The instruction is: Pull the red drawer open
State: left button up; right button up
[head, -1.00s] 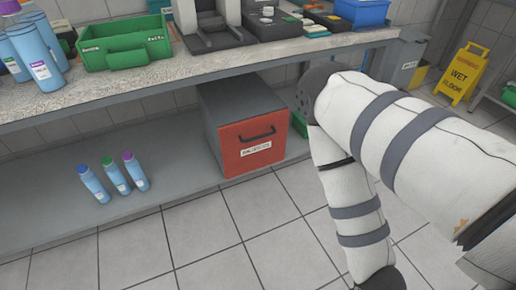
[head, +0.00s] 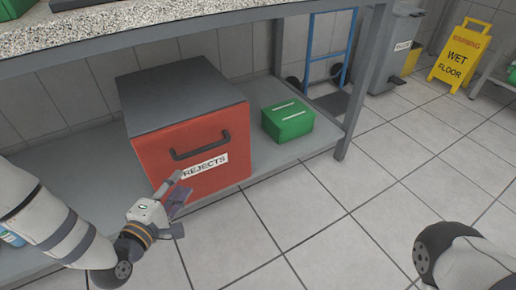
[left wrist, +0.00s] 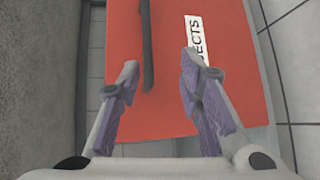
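The red drawer (head: 215,130) is the front of a dark grey box on the low shelf under the bench. It looks shut and bears a black bar handle (head: 200,146) and a white REJECTS label (head: 205,166). My left gripper (head: 178,190) is in front of the drawer's lower left part, below the handle. In the left wrist view the fingers (left wrist: 158,85) are spread apart with nothing between them. The handle (left wrist: 147,50) there runs upright between the fingers' lines, beyond the tips. My right gripper is not in view; only part of my right arm shows.
A green box (head: 288,122) stands on the shelf right of the drawer. The bench leg (head: 362,85) is further right. A blue hand truck (head: 330,50) and a yellow wet floor sign (head: 460,55) stand behind. The tiled floor in front is clear.

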aim_at(199, 150)
pick_arm(q)
jog(key=shift+t, duration=0.3)
jog(key=b+x, duration=0.1)
jog(key=x, duration=0.3)
jog(key=b+x, duration=0.1)
jog(key=x, duration=0.3)
jog(key=r+b+x, duration=0.1)
jog(key=x, duration=0.3)
jog(key=shift+w+d+b, duration=0.1)
jog(key=shift+w+b, duration=0.25)
jog(key=shift+w, duration=0.15)
jog(key=shift+w+r, duration=0.1)
jog(key=shift+w, duration=0.2)
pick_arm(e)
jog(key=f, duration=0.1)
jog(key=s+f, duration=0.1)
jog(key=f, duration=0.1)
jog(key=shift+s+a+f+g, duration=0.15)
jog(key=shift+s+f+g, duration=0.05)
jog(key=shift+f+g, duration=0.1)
pick_arm(q)
jog(key=shift+c, duration=0.5)
grip_shut()
